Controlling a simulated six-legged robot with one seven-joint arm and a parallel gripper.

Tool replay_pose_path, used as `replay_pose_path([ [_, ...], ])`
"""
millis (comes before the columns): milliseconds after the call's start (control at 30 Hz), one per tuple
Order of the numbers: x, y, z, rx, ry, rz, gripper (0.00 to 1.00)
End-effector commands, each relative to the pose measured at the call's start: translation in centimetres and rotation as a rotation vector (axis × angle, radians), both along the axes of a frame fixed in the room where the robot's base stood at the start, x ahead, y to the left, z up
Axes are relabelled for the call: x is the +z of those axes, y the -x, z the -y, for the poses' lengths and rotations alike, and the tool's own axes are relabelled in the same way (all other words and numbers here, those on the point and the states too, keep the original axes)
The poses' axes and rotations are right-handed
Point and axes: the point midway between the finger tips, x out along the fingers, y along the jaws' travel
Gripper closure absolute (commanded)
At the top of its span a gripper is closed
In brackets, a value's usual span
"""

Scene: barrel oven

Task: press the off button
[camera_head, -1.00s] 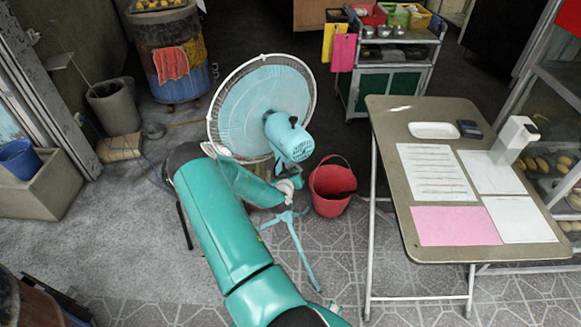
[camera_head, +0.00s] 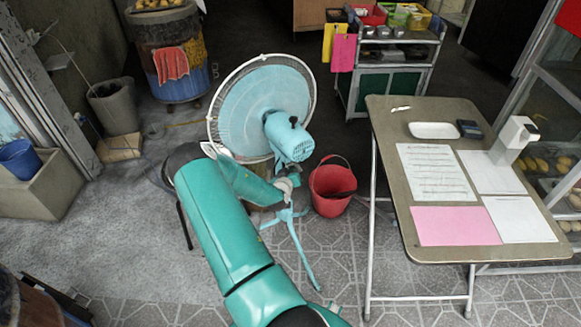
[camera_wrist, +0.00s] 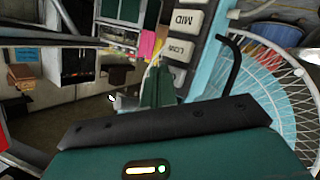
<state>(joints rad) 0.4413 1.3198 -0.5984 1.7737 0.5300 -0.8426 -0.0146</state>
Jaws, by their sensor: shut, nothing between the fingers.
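The light-blue standing fan (camera_head: 265,105) is in the middle of the head view, with my green arm in front of its stand. In the wrist view, the fan's button panel shows a MID button (camera_wrist: 187,20) and a LOW button (camera_wrist: 177,48). Another pale button (camera_wrist: 177,76) lies below LOW, and its label cannot be read. My gripper (camera_wrist: 157,85) is shut and empty. Its fingertips are just left of this lower button, and whether they touch it cannot be told. In the head view, the fingertips cannot be made out. The fan's wire cage (camera_wrist: 275,85) is at the right.
A red bucket (camera_head: 333,188) stands right of the fan stand. A folding table (camera_head: 390,130) with papers is on the right. A metal drum (camera_head: 172,60) and a grey bin (camera_head: 115,105) stand at the back left.

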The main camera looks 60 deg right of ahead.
Motion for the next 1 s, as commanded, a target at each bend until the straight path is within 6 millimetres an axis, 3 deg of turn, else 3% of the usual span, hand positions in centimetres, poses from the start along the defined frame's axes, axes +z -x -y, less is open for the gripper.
replay_pose_path([
  [467, 0.0, -0.2, 0.2, 0.0, 0.001, 0.0, 1.0],
  [1000, 0.0, 1.1, -0.8, 0.0, 0.001, 0.001, 1.0],
])
